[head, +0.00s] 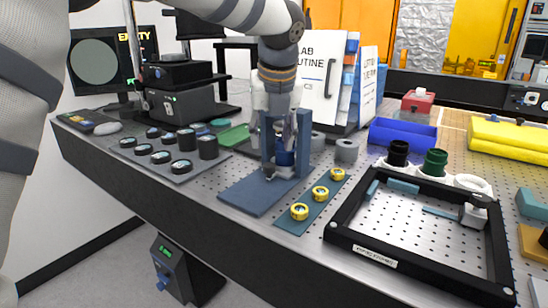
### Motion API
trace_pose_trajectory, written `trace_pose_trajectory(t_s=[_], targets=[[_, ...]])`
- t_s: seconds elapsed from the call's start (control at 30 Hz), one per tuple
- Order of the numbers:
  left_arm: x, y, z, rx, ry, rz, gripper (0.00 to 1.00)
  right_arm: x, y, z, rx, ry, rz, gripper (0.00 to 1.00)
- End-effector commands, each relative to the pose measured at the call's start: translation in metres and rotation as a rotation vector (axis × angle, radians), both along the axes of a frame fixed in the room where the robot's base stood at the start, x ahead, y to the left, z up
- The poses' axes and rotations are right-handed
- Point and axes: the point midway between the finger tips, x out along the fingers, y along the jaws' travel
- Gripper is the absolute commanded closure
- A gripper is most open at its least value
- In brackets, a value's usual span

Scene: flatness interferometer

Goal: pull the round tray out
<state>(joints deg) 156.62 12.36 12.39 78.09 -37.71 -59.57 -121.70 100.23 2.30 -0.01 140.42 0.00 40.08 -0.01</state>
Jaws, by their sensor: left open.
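A dark box-shaped instrument (186,106) stands at the back left of the bench, beside a monitor (95,62) that shows a grey disc and the word EMPTY. I cannot clearly make out a round tray on the instrument at this size. My left gripper (283,150) points down, open, in front of a blue upright stand (306,142) on a blue base plate (255,192), well to the right of the instrument. A dark blue round part (285,158) shows between or just behind the fingers; contact cannot be told. My right gripper is out of view.
Several dark cylinders stand on a grey mat (180,176) before the instrument. A strip with gold rings (297,227) lies right of the blue plate. A black frame (345,236) fills the right front.

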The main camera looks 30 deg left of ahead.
Motion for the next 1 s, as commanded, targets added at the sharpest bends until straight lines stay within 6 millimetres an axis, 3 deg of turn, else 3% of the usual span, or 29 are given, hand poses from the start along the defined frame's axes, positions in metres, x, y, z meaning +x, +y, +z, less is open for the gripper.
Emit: trace_pose_trajectory(t_s=[0.03,0.1,0.3,0.67,0.87,1.0], targets=[[0.004,0.004,-0.017,-0.001,0.011,0.001,0.56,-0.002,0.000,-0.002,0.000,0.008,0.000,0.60],[0.009,0.008,-0.034,0.000,0.012,0.001,0.56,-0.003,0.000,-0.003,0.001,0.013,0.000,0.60],[0.020,0.017,-0.065,-0.001,0.007,0.002,0.56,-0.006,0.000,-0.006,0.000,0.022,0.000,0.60],[0.022,0.019,-0.072,0.000,0.001,0.001,0.56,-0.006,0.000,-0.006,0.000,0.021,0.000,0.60],[0.022,0.019,-0.072,0.000,0.001,0.001,1.00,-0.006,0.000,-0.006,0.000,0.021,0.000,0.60],[0.022,0.019,-0.072,-0.001,0.002,0.001,1.00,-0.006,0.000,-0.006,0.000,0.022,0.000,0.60]])
